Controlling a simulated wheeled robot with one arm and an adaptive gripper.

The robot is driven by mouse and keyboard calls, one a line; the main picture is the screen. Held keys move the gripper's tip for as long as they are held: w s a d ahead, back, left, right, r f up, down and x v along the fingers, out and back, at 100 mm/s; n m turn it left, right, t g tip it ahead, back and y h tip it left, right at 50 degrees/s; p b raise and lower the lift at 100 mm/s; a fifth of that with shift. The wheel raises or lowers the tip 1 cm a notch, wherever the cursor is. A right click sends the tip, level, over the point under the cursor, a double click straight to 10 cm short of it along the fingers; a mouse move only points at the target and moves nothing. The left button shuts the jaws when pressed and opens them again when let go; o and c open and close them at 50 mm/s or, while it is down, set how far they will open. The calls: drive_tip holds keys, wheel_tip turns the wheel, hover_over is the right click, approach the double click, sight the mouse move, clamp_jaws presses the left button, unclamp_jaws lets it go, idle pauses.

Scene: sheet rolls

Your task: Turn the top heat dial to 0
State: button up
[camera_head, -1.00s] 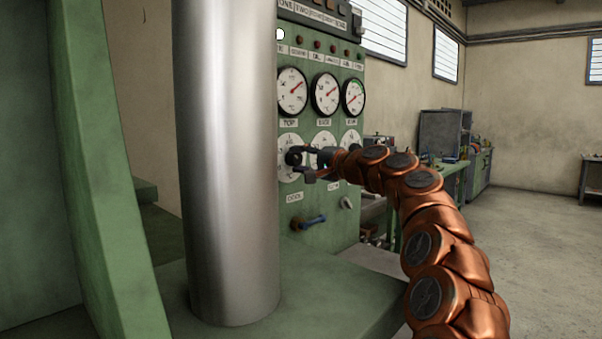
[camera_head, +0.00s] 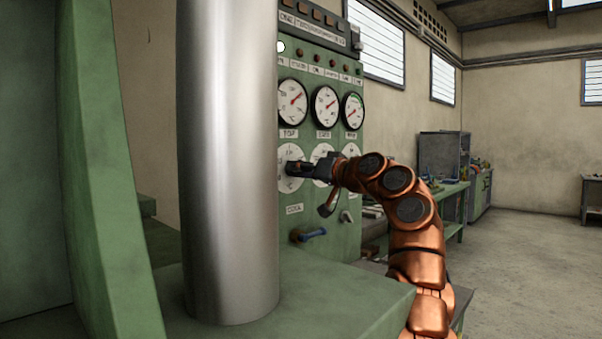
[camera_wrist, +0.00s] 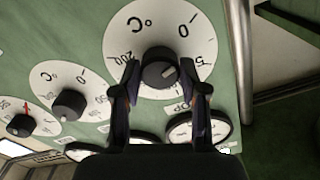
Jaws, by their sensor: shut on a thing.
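The top heat dial (camera_head: 292,181) is the leftmost white dial below the TOP label on the green panel. In the wrist view its white face (camera_wrist: 143,25) shows 0 at the upper right, 50 at the right and 200 at the left. Its black knob (camera_wrist: 158,70) sits in the middle, with a small light mark whose exact reading I cannot tell. My gripper (camera_wrist: 165,82) is shut on this knob, one finger on each side. In the head view my gripper (camera_head: 300,168) reaches the dial from the right and hides its knob.
Two more heat dials sit beside it, the nearer with a black knob (camera_wrist: 68,104). Round gauges (camera_head: 326,100) are above. A steel column (camera_head: 228,170) stands left of the panel. The floor at right is open.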

drive_tip(key=shift+n, duration=1.3)
drive_tip(key=o, duration=1.1)
drive_tip(key=shift+o, duration=0.2)
drive_tip(key=v, duration=1.2)
